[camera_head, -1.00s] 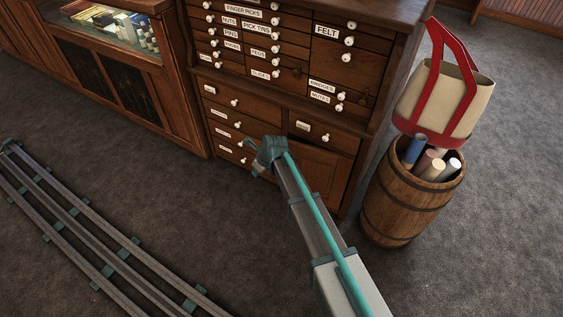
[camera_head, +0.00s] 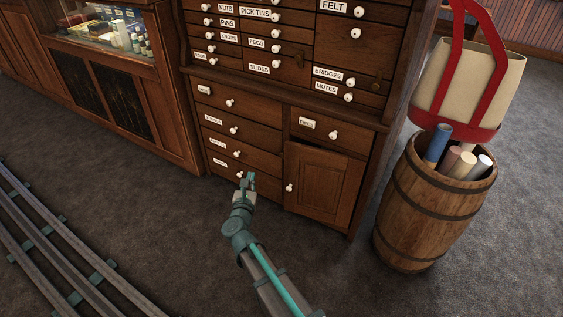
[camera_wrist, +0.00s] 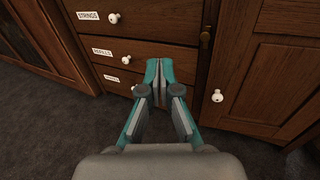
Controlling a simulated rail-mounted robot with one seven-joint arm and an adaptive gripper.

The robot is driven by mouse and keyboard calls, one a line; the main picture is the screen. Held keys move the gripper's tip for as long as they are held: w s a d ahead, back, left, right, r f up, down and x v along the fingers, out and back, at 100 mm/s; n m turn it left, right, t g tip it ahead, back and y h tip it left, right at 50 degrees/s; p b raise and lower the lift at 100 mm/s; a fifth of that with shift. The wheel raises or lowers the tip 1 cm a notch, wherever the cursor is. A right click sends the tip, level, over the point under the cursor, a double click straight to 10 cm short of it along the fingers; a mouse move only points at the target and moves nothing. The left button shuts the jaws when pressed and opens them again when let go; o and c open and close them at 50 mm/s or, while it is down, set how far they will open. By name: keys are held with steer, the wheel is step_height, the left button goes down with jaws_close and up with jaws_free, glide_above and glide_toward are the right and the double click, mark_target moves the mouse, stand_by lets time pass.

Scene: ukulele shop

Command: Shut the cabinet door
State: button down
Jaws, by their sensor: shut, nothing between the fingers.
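The cabinet door (camera_head: 325,185) is a dark wooden panel at the lower right of the tall drawer cabinet, with a white knob (camera_head: 289,187) near its left edge. It looks almost in line with the front, but a dark gap shows along its top; I cannot tell if it is fully shut. In the wrist view the door (camera_wrist: 272,85) and its knob (camera_wrist: 217,95) are on the right. My gripper (camera_head: 248,180) is shut and empty, left of the door, before the bottom-left drawers. Its fingertips (camera_wrist: 158,68) point toward the cabinet, left of the knob.
Labelled drawers with white knobs (camera_head: 234,130) fill the cabinet's left and upper parts. A wooden barrel (camera_head: 430,210) with rolled tubes stands right of the cabinet, with a red-and-cream bag (camera_head: 470,85) above it. A glass display case (camera_head: 100,35) stands left. Rails (camera_head: 50,245) run at lower left.

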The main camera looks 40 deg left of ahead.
steer(key=w+d+m+t+h, duration=0.2)
steer(key=w+d+m+h, duration=0.15)
steer(key=d, duration=0.25)
steer(key=b, duration=0.5)
glide_toward(286, 150)
steer(key=shift+n+t+h, duration=0.3)
steer(key=shift+n+h, duration=0.05)
steer(key=shift+n, duration=0.1)
steer(key=x, duration=0.6)
steer(key=shift+a+f, duration=0.3)
steer(key=shift+w+a+r, duration=0.15)
steer(key=shift+w, duration=0.35)
steer(key=x, duration=0.3)
steer(key=shift+a, duration=0.1)
steer(key=shift+s, duration=0.1)
